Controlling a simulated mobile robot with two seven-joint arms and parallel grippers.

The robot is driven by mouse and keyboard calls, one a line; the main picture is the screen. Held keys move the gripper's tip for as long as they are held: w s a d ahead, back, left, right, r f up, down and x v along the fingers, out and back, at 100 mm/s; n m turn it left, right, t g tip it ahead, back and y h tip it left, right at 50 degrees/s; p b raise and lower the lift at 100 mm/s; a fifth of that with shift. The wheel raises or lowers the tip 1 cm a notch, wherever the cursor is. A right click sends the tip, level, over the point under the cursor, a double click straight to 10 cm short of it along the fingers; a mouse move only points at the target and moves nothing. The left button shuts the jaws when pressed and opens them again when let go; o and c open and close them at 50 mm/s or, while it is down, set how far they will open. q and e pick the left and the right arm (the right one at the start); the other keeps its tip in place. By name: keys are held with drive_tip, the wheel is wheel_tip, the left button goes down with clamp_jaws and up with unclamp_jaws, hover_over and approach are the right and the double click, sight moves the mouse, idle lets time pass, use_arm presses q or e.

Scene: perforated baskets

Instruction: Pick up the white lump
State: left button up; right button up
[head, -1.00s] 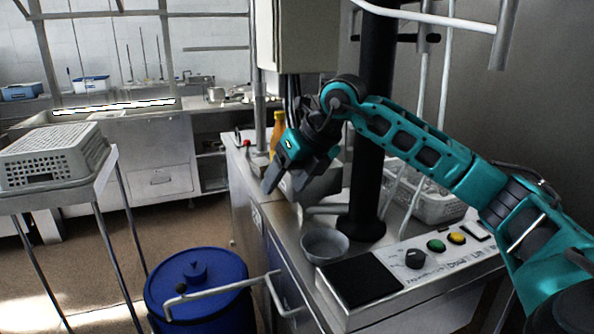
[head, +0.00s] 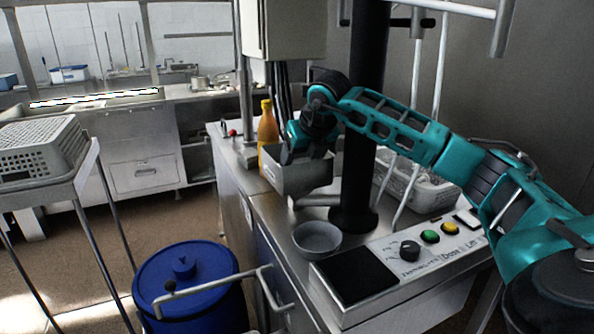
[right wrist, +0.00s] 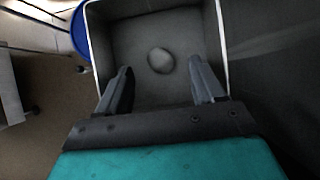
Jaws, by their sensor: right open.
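The white lump (right wrist: 161,60) is a small, pale rounded thing lying on the floor of a grey box in the right wrist view. The box (head: 298,181) stands on the steel counter in the head view, and its walls hide the lump there. My right gripper (right wrist: 162,80) is open, with one finger on each side of the lump's line and the lump beyond the fingertips. In the head view my right gripper (head: 308,150) is over the box, its fingers hidden by the box wall. My left gripper is not in view.
An orange bottle (head: 267,130) stands right behind the box. A grey bowl (head: 317,238), a black post (head: 358,190) and a control panel (head: 410,250) are close by on the counter. A perforated basket (head: 430,190) sits behind the post. A blue lidded barrel (head: 190,285) stands in front.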

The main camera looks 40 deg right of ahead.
drive_tip(key=shift+x, duration=1.55)
drive_tip(key=shift+c, duration=0.3)
drive_tip(key=c, duration=1.1)
